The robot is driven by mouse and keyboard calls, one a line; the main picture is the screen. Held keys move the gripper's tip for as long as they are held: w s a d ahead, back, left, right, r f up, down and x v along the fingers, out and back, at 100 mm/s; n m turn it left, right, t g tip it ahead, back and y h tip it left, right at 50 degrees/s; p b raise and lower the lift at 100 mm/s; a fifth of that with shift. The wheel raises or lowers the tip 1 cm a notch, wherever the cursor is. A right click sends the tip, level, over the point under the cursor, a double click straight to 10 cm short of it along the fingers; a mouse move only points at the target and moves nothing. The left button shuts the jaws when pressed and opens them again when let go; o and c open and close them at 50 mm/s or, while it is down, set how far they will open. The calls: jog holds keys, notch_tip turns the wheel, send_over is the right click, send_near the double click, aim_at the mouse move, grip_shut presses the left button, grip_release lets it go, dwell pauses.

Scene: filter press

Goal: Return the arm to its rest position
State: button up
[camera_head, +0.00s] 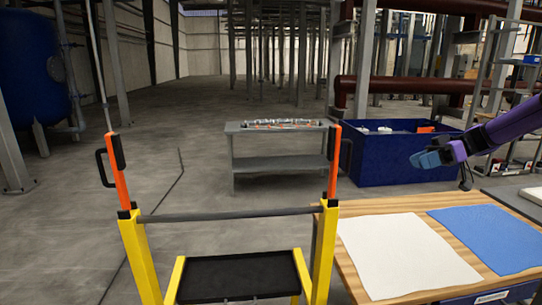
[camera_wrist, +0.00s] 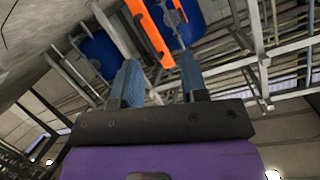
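My arm comes in from the right edge in the head view, with a purple forearm. My gripper (camera_head: 424,158) with blue-grey fingers points left, raised above the wooden table and in front of the dark blue bin (camera_head: 400,174). In the wrist view my gripper (camera_wrist: 160,62) has its two fingers apart, with nothing held between them. Blue and orange shapes seen past the fingers are background. The wrist view is tilted.
The wooden table (camera_head: 341,267) carries a white cloth (camera_head: 403,253) and a blue cloth (camera_head: 490,236). A yellow-framed cart (camera_head: 139,250) with orange handles stands front centre. A grey workbench (camera_head: 262,130) with small items stands behind it. The floor at left is clear.

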jog(key=s+a+r+m+h, duration=0.3)
jog(key=s+a+h, duration=0.25)
jog(key=s, duration=0.25)
jog(key=s+a+r+m+h, duration=0.2)
jog(key=s+a+m+h, duration=0.2)
jog(key=s+a, duration=0.3)
jog(key=s+d+r+m+t+h, duration=0.1)
jog(key=s+m+t+h, duration=0.3)
jog(key=s, duration=1.6)
jog(key=d+m+t, duration=0.1)
jog(key=m+t, duration=0.1)
jog(key=m, duration=0.1)
jog(key=shift+s+d+r+h, duration=0.15)
jog(key=shift+s+h, duration=0.1)
jog(key=shift+h, duration=0.1)
jog(key=shift+d, duration=0.1)
